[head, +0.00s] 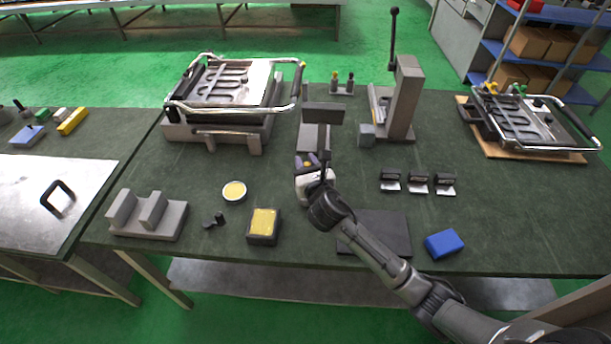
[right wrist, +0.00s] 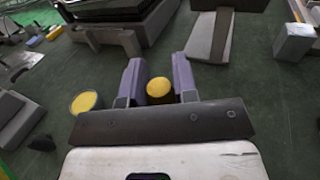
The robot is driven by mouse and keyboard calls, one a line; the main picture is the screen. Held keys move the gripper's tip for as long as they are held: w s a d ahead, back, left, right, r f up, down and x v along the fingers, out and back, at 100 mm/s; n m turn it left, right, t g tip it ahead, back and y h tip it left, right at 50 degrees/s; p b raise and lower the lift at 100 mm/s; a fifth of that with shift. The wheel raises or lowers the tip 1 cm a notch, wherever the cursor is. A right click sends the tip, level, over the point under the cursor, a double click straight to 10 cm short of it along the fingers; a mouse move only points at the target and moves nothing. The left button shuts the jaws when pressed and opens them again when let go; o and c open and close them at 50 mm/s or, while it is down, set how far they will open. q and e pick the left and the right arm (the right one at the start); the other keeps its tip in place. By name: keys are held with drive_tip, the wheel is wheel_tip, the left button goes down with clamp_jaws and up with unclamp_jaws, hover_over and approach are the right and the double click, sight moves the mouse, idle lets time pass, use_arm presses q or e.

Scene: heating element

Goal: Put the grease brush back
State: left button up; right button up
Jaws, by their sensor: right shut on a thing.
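My right gripper (head: 307,161) is over the middle of the green-topped table. In the right wrist view, its two purple-grey fingers (right wrist: 158,82) stand on either side of a round yellow end (right wrist: 159,88), which looks like the grease brush's handle; the rest of it is hidden. A round tin of yellow grease (head: 234,191) stands on the table to the left of the gripper, and it also shows in the right wrist view (right wrist: 84,102). A small stand (head: 342,90) at the back holds upright pieces with yellow and dark tops. My left gripper is out of view.
A grey block fixture (head: 148,216) and a yellow-topped box (head: 263,224) stand near the front left. A tall grey press (head: 405,98) stands behind right. Small black blocks (head: 418,182), a dark plate (head: 375,232) and a blue block (head: 444,243) lie right of the gripper.

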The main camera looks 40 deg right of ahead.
drive_tip(key=shift+f+b, duration=1.1)
drive_tip(key=shift+f, duration=1.1)
drive_tip(key=shift+r, duration=0.1)
drive_tip(key=o, duration=0.9)
